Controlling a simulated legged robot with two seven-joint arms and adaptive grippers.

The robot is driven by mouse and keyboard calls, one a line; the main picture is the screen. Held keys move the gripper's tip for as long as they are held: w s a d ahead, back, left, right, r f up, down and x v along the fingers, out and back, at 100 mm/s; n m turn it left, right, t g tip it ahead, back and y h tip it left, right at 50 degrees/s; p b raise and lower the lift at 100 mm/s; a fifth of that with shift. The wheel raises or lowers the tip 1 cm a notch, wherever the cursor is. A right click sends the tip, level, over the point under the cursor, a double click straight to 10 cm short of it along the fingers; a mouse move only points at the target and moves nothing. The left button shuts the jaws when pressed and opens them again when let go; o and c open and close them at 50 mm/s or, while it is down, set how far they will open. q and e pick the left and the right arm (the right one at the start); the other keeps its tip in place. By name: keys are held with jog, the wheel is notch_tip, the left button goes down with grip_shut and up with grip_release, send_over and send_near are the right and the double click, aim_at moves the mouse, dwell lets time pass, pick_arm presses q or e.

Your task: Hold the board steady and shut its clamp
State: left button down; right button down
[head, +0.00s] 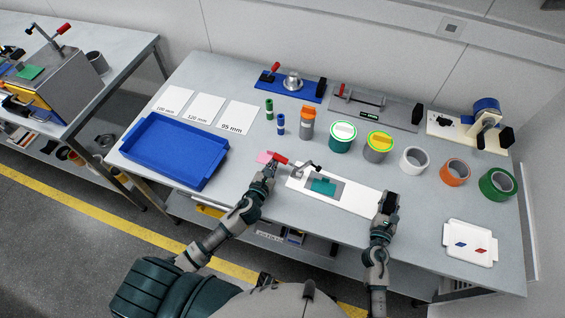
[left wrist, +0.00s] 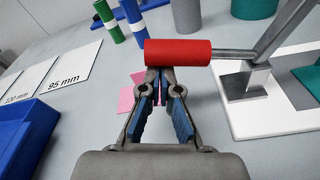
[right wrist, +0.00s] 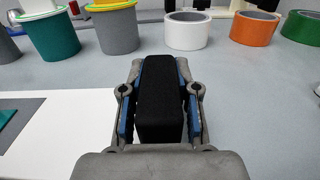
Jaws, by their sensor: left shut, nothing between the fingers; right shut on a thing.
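The white board (head: 355,197) lies on the table and carries a grey patch with a green piece (head: 323,186). A metal toggle clamp (head: 297,170) is at the board's left end. Its red handle (head: 278,158) sticks out to the left on a sloping lever, and shows large in the left wrist view (left wrist: 178,52). My left gripper (head: 271,165) is shut and empty, its fingertips right at the red handle; I cannot tell if they touch. My right gripper (head: 388,205) is shut on a black block (right wrist: 160,100) at the board's right end.
Pink pieces (left wrist: 135,92) lie beside the left fingertips. A blue tray (head: 175,150) stands to the left, a white tray (head: 470,243) with red and blue pieces to the right. Tape rolls (head: 455,172), canisters (head: 342,137) and other fixtures (head: 375,107) line the back.

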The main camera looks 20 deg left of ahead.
pick_arm(q)
jog(key=shift+r, duration=0.25)
pick_arm(e)
jog(key=shift+s+f, duration=0.1)
jog(key=shift+f, duration=0.15)
pick_arm(q)
jog(key=shift+d+r+m, duration=0.2)
jog(key=shift+r+m, duration=0.9)
jog(key=d+r, duration=0.5)
jog(key=shift+s+d+r, duration=0.15)
jog(key=shift+s+r, duration=0.1)
pick_arm(e)
jog(key=shift+a, duration=0.1)
pick_arm(q)
jog(key=shift+d, duration=0.15)
pick_arm(e)
jog(key=shift+a, duration=0.1)
